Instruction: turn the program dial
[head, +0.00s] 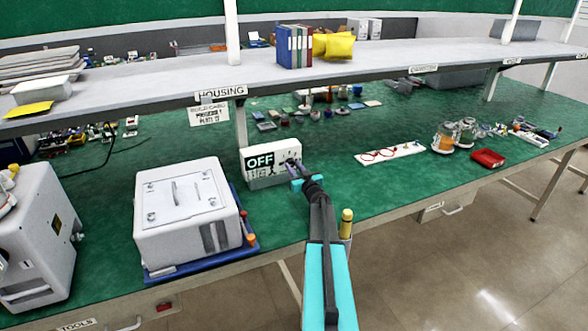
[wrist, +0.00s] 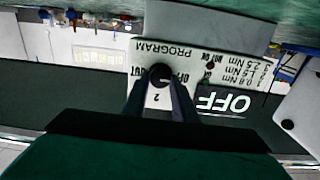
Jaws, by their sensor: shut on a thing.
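The program dial (wrist: 161,73) is a small dark round knob on the white front panel of a controller box (head: 268,178). In the wrist view the panel (wrist: 204,73) appears upside down, with PROGRAM, a 2 and torque lines printed on it. The display (head: 260,160) reads OFF; it also shows in the wrist view (wrist: 224,102). My gripper (wrist: 160,84) is shut on the dial, a finger on each side. In the head view my gripper (head: 294,166) reaches the panel's right part and hides the dial. The dial's pointer cannot be made out.
A white lidded machine (head: 187,205) on a blue tray stands left of the box. A grey shelf (head: 160,85) runs above and behind it. A white strip with red rings (head: 390,153) lies to the right, with green bench surface between.

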